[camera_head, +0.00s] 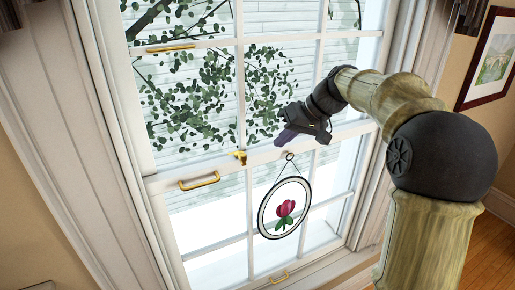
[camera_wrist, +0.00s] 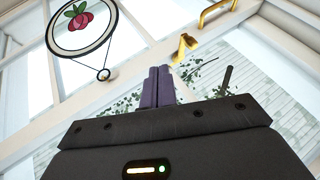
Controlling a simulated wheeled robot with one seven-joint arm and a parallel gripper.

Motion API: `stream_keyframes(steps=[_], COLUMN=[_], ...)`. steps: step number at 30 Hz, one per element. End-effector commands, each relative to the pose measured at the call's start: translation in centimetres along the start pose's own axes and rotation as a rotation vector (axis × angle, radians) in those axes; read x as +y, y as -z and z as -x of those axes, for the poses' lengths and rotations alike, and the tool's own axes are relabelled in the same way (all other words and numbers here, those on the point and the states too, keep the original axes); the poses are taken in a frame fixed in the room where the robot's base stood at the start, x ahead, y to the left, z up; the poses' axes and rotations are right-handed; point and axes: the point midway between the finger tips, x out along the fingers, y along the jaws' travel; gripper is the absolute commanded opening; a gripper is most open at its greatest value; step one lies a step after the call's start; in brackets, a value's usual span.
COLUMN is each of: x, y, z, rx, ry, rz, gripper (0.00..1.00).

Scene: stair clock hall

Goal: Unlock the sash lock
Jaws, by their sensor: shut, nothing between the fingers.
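The sash lock (camera_head: 240,156) is a small brass piece on the meeting rail in the middle of the window. It also shows in the wrist view (camera_wrist: 184,47), beyond my fingertips. My gripper (camera_head: 280,138) is in front of the window, to the right of the lock and apart from it. Its two purple fingers (camera_wrist: 158,85) are together with nothing between them. I cannot tell from these views which way the lock's lever is set.
A framed picture (camera_head: 492,60) is on the right wall.

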Motion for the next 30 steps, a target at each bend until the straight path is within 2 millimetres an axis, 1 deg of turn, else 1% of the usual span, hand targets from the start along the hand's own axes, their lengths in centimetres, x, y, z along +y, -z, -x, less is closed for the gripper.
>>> stream_keyframes(steps=[1,8,9,12,16,21,30], x=[-0.2,-0.2,-0.7,-2.3,-3.4,-3.7,-3.6], y=[0.1,0.0,0.2,0.2,0.2,0.1,0.1], z=[-0.8,-4.9,-5.2,-5.7,-6.5,-6.8,-6.8], rx=[-0.004,-0.005,-0.003,-0.002,-0.002,0.000,0.001], ry=[0.003,0.003,0.002,0.002,0.002,0.000,-0.001], rz=[0.000,-0.001,0.002,0.003,0.002,0.001,-0.001], gripper=[0.00,0.00,0.00,0.00,0.00,0.00,0.00])
